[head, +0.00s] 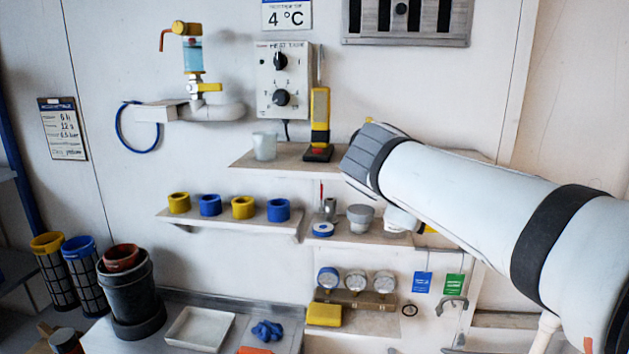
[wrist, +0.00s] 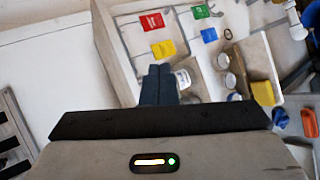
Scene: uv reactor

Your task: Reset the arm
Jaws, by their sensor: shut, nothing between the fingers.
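My gripper (wrist: 158,84) shows in the wrist view with its two dark fingers together and nothing between them. It points toward the wall area with the coloured tags and the small shelves. A white container (wrist: 183,79) shows just beside the fingertips; I cannot tell how far off it is. In the head view my arm reaches in from the right edge toward the shelves, and the gripper fingers are mostly hidden behind it.
The upper shelf (head: 285,160) holds a yellow-black handheld device (head: 319,125) and a cup (head: 264,146). Yellow and blue rings stand on the middle shelf (head: 230,226). Gauges (head: 355,281) and a yellow block (head: 324,314) sit lower. A white tray (head: 198,328) lies on the bench.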

